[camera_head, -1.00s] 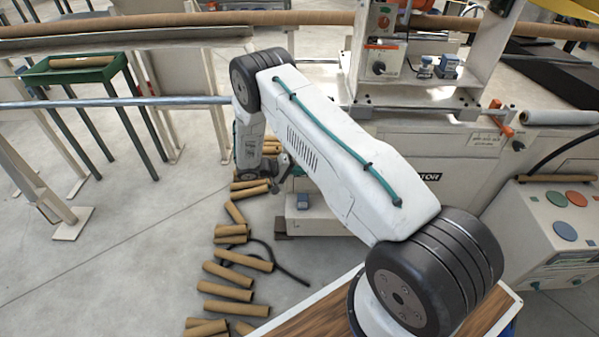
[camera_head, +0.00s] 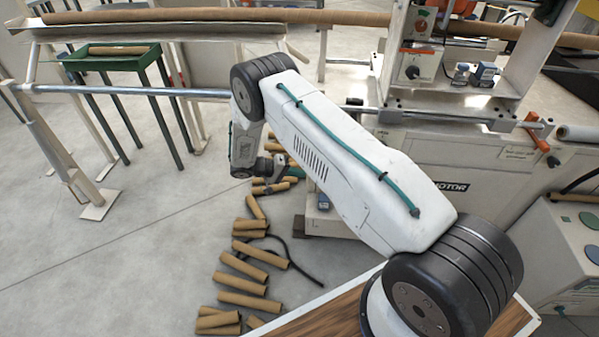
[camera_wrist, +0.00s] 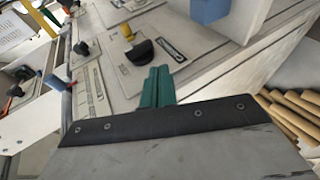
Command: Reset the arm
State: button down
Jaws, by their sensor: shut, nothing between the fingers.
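My gripper shows in the wrist view as two green fingers (camera_wrist: 157,87) pressed together, shut and empty. Behind them is a pale machine panel with a black knob (camera_wrist: 139,50) and a yellow knob (camera_wrist: 127,33); I cannot tell the gap to it. In the head view my white arm reaches from the lower right to the upper left, then bends down at a black joint.
Cardboard tubes (camera_head: 243,283) lie scattered on the floor, with a black cable among them. The white winder machine (camera_head: 455,165) stands right of the arm. A green tray (camera_head: 110,60) on legs and a metal bar (camera_head: 130,91) are at left. Open floor lies at lower left.

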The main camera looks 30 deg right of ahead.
jog(key=s+n+g+y, duration=0.1)
jog(key=s+n+g, duration=0.15)
jog(key=s, duration=0.35)
jog(key=s+a+r+n+y, duration=0.15)
jog(key=s+r, duration=0.25)
jog(key=r, duration=0.6)
jog(key=s+a+r+y, duration=0.25)
jog(key=s+r, duration=0.25)
jog(key=r, duration=0.5)
jog(key=s+a+r+n+y, duration=0.1)
jog(key=s+r+y, duration=0.25)
jog(key=r, duration=0.65)
jog(key=s+a+r+t+y, duration=0.1)
jog(key=s+r+t+y, duration=0.1)
jog(key=s+r, duration=0.6)
jog(key=s+a+r+t+y, duration=0.1)
jog(key=s+r+t, duration=0.4)
jog(key=s, duration=0.8)
notch_tip(320, 180, up, 4)
jog(key=shift+f+m+y, duration=0.2)
jog(key=shift+m+y, duration=0.1)
jog(key=shift+y, duration=0.45)
